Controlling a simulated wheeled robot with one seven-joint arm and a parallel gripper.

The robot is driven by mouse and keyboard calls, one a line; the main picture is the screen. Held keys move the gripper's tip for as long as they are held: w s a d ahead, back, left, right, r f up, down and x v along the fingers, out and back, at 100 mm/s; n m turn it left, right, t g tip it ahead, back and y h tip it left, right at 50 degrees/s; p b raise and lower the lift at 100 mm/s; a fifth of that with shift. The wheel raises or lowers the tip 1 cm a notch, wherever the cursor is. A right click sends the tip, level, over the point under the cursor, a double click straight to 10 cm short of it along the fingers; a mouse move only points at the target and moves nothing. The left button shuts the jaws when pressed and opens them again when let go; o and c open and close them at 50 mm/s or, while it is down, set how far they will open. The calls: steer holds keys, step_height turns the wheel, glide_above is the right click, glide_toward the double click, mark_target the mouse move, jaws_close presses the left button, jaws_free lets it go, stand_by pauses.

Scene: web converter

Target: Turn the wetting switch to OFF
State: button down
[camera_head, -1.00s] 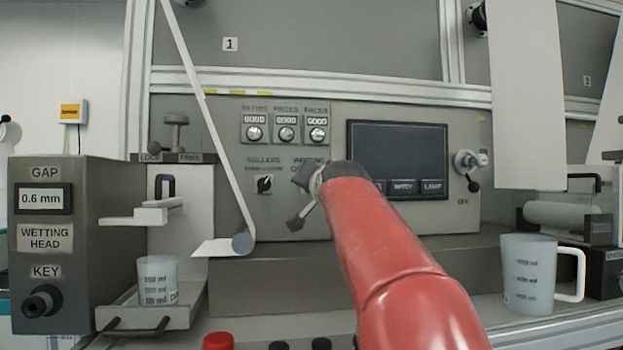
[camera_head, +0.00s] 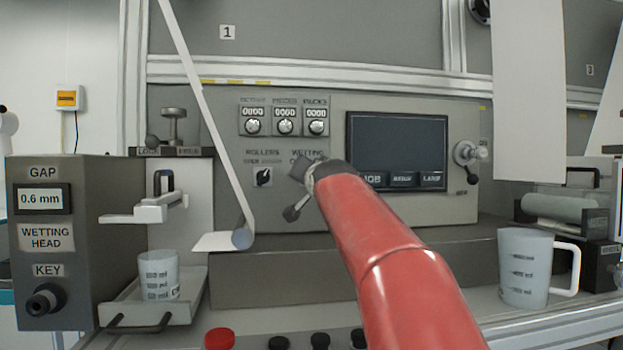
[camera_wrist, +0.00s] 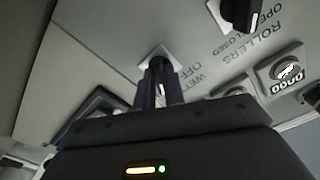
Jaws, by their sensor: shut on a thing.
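The wetting switch (camera_wrist: 157,57) is on the grey control panel, on a pale square plate in the wrist view. Its label, partly hidden, reads WETTING and OFF. My gripper (camera_wrist: 160,88) is at the switch, its two dark fingers close together around the knob. In the head view my gripper and my red arm cover the switch, and only part of the WETTING label (camera_head: 307,153) shows above them. I cannot tell which position the knob points to.
The ROLLERS switch (camera_head: 264,177) is just left, with several counters (camera_head: 285,122) above and a dark screen (camera_head: 398,140) to the right. A white paper strip (camera_head: 205,110) runs down on the left. Measuring cups stand at left (camera_head: 158,272) and right (camera_head: 526,268).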

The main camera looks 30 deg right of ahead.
steer(key=shift+n, duration=0.3)
steer(key=n+b, duration=0.2)
steer(key=n, duration=0.9)
steer(key=shift+b, duration=0.35)
steer(key=shift+n, duration=0.3)
steer(key=c, duration=1.5)
jaws_free()
steer(key=shift+s, duration=0.15)
